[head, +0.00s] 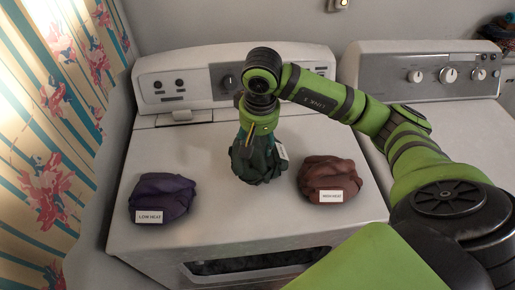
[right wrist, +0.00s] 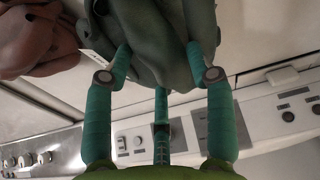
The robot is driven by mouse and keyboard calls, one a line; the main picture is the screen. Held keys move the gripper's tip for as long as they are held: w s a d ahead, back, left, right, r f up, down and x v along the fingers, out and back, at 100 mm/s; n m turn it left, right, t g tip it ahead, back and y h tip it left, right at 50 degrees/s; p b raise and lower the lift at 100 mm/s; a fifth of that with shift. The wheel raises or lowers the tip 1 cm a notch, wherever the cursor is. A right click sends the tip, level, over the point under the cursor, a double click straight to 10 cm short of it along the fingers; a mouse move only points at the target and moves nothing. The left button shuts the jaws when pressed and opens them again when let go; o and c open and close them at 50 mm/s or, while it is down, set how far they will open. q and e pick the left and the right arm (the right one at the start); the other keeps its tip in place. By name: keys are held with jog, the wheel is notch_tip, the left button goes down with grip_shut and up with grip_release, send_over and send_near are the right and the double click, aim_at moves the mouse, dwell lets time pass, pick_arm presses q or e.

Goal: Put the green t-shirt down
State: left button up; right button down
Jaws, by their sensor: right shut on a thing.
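The green t-shirt (head: 259,164) is a dark green bundle on or just above the middle of the white machine's top in the head view. I cannot tell whether it bears on the surface. My right gripper (head: 257,130) points down from above with its fingers around the bundle's top. In the right wrist view the fingers of my right gripper (right wrist: 160,60) are closed on the grey-green cloth (right wrist: 155,35). A white label (head: 282,152) shows at the bundle's right side. My left gripper is not in view.
A purple bundle (head: 163,197) labelled "LOW HEAT" lies to the left on the white machine (head: 240,228). A brown-red bundle (head: 330,175) labelled "HIGH HEAT" lies close on the right. A second white machine (head: 420,62) stands at right. Free surface lies between the purple and green bundles.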

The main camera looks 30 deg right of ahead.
notch_tip(320, 180, down, 4)
jog(key=shift+r+b, duration=0.1)
jog(key=shift+b, duration=0.7)
jog(key=shift+f, duration=0.25)
jog(key=shift+c, duration=2.2)
grip_release()
jog(key=shift+r, duration=0.1)
